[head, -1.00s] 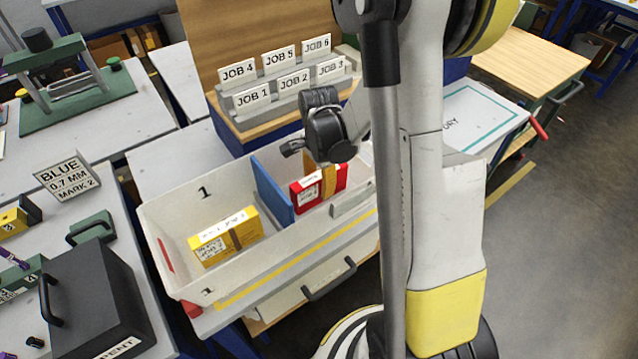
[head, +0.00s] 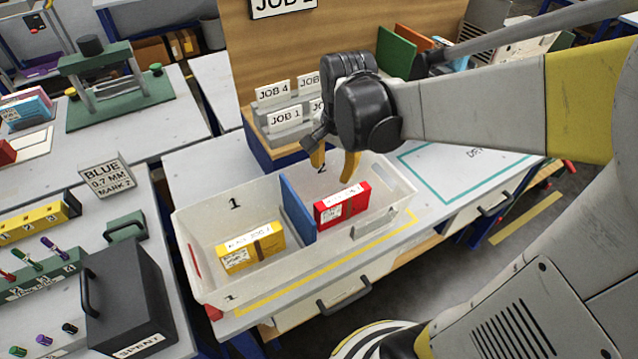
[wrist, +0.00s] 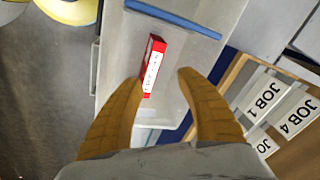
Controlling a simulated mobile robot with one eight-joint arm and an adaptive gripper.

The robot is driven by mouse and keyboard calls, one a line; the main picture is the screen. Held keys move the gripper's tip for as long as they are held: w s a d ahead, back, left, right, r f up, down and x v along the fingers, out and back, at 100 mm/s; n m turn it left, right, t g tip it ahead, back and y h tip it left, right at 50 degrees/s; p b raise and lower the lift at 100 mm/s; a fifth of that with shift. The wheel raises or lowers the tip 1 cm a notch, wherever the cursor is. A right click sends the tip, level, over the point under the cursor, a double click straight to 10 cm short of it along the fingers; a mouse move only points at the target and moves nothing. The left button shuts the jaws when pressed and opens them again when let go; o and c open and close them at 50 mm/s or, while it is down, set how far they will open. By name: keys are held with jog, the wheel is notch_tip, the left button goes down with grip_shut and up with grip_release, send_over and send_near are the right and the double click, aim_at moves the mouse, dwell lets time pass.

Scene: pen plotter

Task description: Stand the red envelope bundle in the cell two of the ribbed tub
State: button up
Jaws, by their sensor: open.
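The red envelope bundle (head: 341,206) stands in the right-hand cell of the ribbed tub (head: 205,293), the cell marked 2, just right of the blue divider (head: 297,208). Its white label faces up. My gripper (head: 335,165) is open and empty above and behind the bundle, its yellow fingers pointing down. In the wrist view the red bundle (wrist: 154,62) lies ahead of and between the open fingers (wrist: 160,80), with nothing between the pads. A yellow bundle (head: 250,248) stands in the cell marked 1.
The JOB card rack (head: 280,135) stands close behind the tub. A black SPENT box (head: 125,300) and a BLUE sign (head: 105,178) are on the left table. A teal-outlined area (head: 455,160) right of the tub is bare.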

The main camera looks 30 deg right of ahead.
jog(key=s+a+r+n+t, duration=0.4)
jog(key=s+a+n, duration=0.4)
jog(key=n, duration=0.3)
jog(key=shift+s+a+r+n+t, duration=0.15)
jog(key=shift+s+r+n+t, duration=0.2)
jog(key=shift+r, duration=0.55)
jog(key=shift+w, duration=0.15)
